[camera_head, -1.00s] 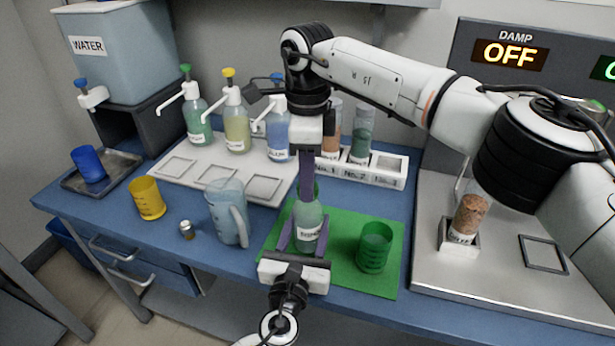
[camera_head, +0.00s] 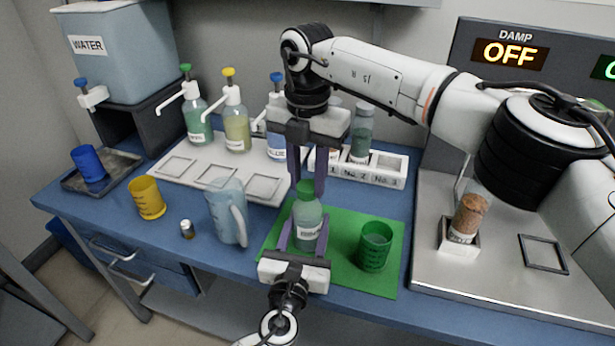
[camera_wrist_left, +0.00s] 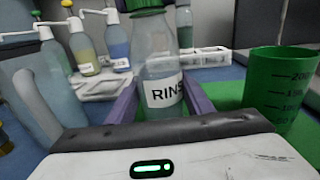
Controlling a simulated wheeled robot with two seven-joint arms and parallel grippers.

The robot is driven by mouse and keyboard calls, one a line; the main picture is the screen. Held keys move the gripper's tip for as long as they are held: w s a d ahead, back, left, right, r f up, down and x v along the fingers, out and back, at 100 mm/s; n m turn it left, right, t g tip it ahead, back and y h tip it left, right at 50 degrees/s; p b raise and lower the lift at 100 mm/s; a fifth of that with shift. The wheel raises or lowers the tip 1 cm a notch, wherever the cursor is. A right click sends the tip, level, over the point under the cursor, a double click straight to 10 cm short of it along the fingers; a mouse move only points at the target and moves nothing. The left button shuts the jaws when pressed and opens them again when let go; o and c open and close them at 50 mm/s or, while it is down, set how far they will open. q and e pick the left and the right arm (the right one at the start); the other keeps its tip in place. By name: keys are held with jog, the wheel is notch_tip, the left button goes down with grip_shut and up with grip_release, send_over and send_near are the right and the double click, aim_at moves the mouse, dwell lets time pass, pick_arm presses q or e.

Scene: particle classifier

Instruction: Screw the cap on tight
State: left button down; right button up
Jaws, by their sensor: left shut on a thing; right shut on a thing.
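A clear bottle (camera_head: 307,216) with pale green liquid and a white label stands upright on the green mat (camera_head: 345,282). Its green cap (camera_head: 306,188) sits on the bottle's neck. How tightly it sits cannot be seen. In the left wrist view the bottle (camera_wrist_left: 163,60) stands between the purple fingers, with the cap's lower edge (camera_wrist_left: 150,5) at the top of the picture. My left gripper (camera_head: 304,238) is shut on the bottle's body from the front. My right gripper (camera_head: 306,184) comes down from above and is shut on the cap, one purple finger on either side.
A green cup (camera_head: 374,247) stands right of the bottle. A clear jug (camera_head: 228,212) stands on its left, with a small metal cylinder (camera_head: 187,230) and a yellow cup (camera_head: 147,198) farther left. Pump bottles and a vial rack (camera_head: 393,174) stand behind.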

jog(key=o, duration=1.2)
jog(key=shift+o, duration=0.2)
notch_tip(320, 180, up, 12)
pick_arm(q)
jog(key=c, duration=0.8)
grip_release()
jog(key=v, duration=1)
jog(key=shift+s, duration=0.2)
jog(key=shift+f, duration=0.1)
pick_arm(e)
jog(key=shift+s+f, duration=0.1)
